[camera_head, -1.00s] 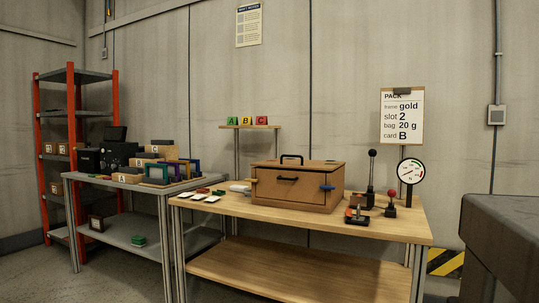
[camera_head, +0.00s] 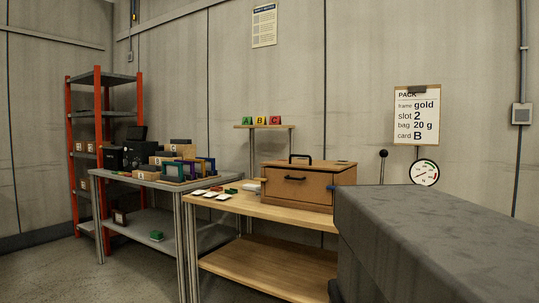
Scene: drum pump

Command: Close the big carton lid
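A large brown box (camera_head: 297,188) stands on the wooden table, with a black handle on its front. Its lid (camera_head: 325,164) lies flat across the top and carries another black handle (camera_head: 300,158). From here I cannot tell whether the lid is fully seated. It is the largest carton-like thing in view; I cannot tell for sure that it is the task's carton. A blue peg at its right side is partly hidden by a big grey block. My gripper is not in view.
The big grey block (camera_head: 430,235) fills the lower right and hides the wooden table's (camera_head: 270,210) right end. I cannot tell whether it is part of me. A grey table (camera_head: 150,180) with small cartons and an orange-posted shelf (camera_head: 98,140) stand left. Floor shows at lower left.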

